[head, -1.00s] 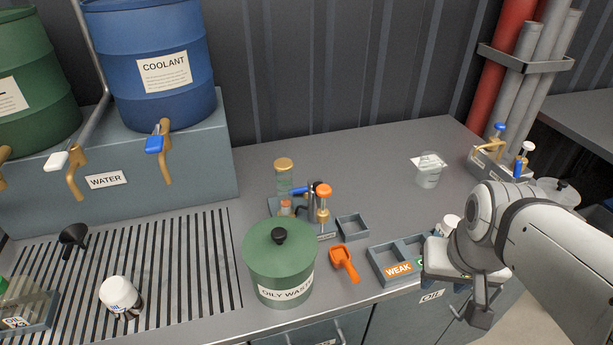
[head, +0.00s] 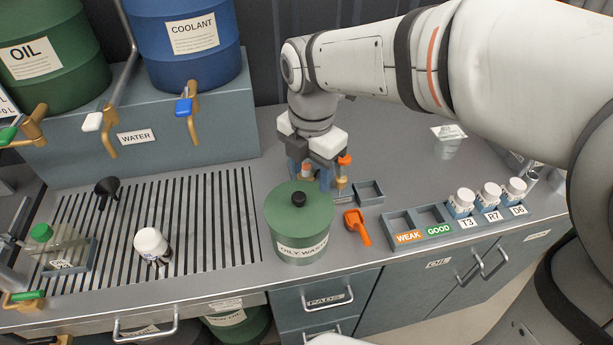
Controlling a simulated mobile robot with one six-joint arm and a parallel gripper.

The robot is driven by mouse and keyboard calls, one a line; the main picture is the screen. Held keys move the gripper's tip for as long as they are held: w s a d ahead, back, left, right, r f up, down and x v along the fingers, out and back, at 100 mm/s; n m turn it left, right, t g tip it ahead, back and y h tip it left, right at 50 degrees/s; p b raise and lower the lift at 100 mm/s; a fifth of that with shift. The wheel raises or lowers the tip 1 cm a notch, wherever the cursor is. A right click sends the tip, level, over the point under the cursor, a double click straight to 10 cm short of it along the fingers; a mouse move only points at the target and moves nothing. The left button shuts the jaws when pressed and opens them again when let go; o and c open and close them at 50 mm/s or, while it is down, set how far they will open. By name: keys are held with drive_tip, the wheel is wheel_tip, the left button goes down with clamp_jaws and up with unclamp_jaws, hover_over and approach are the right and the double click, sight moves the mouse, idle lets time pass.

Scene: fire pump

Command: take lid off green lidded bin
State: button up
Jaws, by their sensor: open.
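The green lidded bin (head: 298,238) stands upright on the counter, labelled "OILY WASTE". My gripper (head: 317,172) points downward just behind the bin and a little right of the knob in the picture. It appears apart from the knob. Its fingertips are partly hidden behind the lid and among the items at the back, so the exact gap does not show.
Behind the bin, an orange-topped item (head: 343,162) is close to my gripper. An orange scoop (head: 356,226) and small grey tray (head: 369,193) are to the right. A WEAK/GOOD tray (head: 399,219) and white-capped bottles stand farther right. The slatted drain (head: 205,230) is left.

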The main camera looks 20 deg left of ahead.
sight(299, 196)
drive_tip(key=shift+s+a+n, duration=0.2)
drive_tip(key=shift+a+n, duration=0.4)
drive_tip(key=shift+a, duration=0.1)
drive_tip(key=shift+s+a+f, duration=0.1)
drive_tip(key=shift+a+f, duration=0.1)
drive_tip(key=shift+n, duration=0.3)
wheel_tip(299, 196, down, 7)
drive_tip(key=shift+s+a+f+p, duration=0.1)
drive_tip(key=shift+a+f+p, duration=0.1)
drive_tip(key=shift+p, duration=0.35)
drive_tip(key=shift+c, duration=0.5)
drive_tip(key=c, duration=1)
